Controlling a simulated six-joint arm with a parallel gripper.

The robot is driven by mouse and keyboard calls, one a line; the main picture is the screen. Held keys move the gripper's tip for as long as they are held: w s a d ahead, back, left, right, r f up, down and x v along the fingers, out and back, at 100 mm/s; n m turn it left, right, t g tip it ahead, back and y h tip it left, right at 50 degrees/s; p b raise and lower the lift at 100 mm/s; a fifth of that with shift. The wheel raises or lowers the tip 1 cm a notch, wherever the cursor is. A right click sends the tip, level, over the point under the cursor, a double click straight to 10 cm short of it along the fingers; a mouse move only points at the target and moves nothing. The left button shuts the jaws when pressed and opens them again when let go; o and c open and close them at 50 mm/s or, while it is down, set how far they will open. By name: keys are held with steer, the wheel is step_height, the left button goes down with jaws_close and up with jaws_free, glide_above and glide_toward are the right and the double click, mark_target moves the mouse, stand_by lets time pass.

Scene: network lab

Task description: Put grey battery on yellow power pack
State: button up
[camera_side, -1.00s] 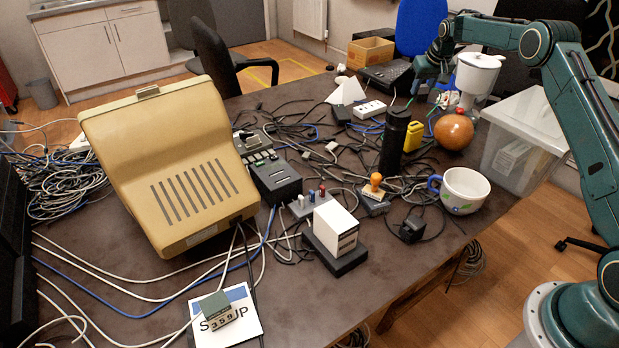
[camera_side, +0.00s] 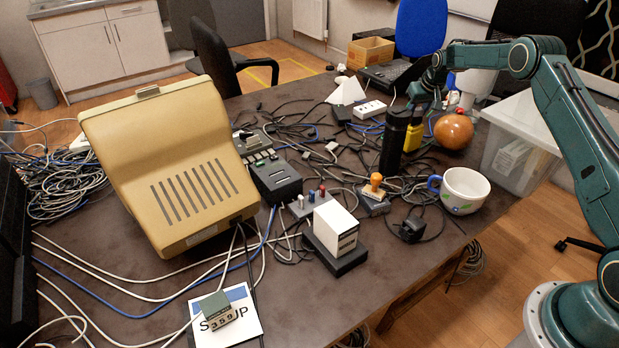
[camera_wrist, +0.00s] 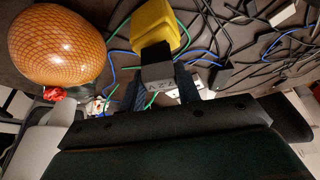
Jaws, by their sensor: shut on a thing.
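The yellow power pack (camera_side: 413,137) stands on the table just behind and right of the black cylinder (camera_side: 392,150). In the wrist view the yellow power pack (camera_wrist: 153,24) is at the top middle, with a dark patch at its near end. My gripper (camera_side: 417,103) is low, right above the pack in the side view. In the wrist view my gripper (camera_wrist: 160,85) is shut on the grey battery (camera_wrist: 158,74), a small grey block with markings. The battery lines up with the dark patch; whether they touch I cannot tell. The battery is not clear in the side view.
An orange ball (camera_side: 453,131) sits close to the right of the pack. The black cylinder stands close on the left. Loose cables (camera_side: 300,125) cover much of the table. A cup (camera_side: 463,190) and a clear plastic box (camera_side: 520,140) are at the right.

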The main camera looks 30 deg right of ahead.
steer(key=shift+f, duration=0.15)
steer(key=o, duration=1)
steer(key=shift+f, duration=0.1)
steer(key=shift+r, duration=0.2)
steer(key=shift+s+r, duration=0.15)
steer(key=shift+r, duration=0.25)
steer(key=v, duration=1.1)
steer(key=shift+s+a+r, duration=0.1)
steer(key=shift+s, duration=0.05)
